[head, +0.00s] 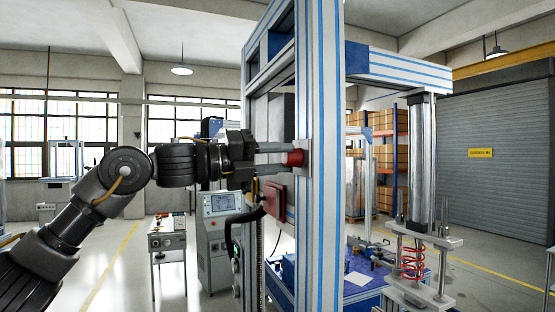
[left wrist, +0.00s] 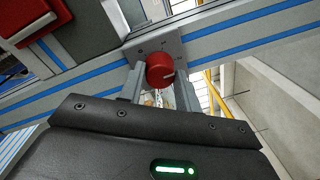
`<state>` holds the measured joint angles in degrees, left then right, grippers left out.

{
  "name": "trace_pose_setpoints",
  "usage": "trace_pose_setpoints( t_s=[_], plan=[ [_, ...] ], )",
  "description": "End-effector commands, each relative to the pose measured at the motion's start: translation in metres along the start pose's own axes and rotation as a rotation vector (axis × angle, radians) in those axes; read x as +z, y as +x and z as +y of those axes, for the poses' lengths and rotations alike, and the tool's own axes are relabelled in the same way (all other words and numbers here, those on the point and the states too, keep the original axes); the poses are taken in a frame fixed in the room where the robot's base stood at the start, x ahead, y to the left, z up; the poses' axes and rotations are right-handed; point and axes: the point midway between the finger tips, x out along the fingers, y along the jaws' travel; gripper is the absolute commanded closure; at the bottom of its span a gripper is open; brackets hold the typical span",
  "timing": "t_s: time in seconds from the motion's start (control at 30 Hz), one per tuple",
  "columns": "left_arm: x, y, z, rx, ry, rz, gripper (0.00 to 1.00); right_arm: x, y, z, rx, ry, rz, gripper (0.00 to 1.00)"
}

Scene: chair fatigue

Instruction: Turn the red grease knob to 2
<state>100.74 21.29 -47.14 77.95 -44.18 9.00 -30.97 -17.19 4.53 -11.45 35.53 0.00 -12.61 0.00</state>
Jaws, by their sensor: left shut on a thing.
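The red grease knob (head: 296,158) sits on a small grey plate (head: 305,150) fixed to the aluminium post of the test frame. In the left wrist view the round red knob (left wrist: 160,70) shows a pale pointer mark on its lower right; the plate (left wrist: 176,43) has small marks too tiny to read. My left gripper (head: 284,153) reaches in from the left, its fingers at the knob. In the left wrist view the fingers (left wrist: 155,82) are on both sides of the knob, shut on it. My right gripper is not in view.
A red box (head: 275,197) is mounted just below my left gripper, with a black cable beside it. The blue-striped post (head: 320,220) stands right behind the knob. A control cabinet with a screen (head: 221,203) stands behind, and a red spring (head: 412,262) sits in the rig at right.

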Motion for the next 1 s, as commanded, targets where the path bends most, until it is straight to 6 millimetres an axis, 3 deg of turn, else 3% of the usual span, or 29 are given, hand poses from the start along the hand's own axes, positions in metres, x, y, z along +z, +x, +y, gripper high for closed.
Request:
trace_pose_setpoints(
  t_s=[0.53,0.57,0.7,1.0],
  plan=[
    [-0.0012,0.0004,0.0018,0.003,0.020,0.005,0.89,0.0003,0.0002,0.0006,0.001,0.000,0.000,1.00],
    [-0.0013,0.0004,0.0018,0.003,0.020,0.005,0.63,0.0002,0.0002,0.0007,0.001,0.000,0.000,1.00],
    [-0.0010,0.0004,0.0014,0.002,0.020,0.004,0.45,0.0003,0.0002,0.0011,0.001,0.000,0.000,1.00],
    [-0.0006,-0.0014,0.0012,0.001,0.021,0.002,0.45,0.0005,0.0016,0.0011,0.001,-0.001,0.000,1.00]
  ],
)
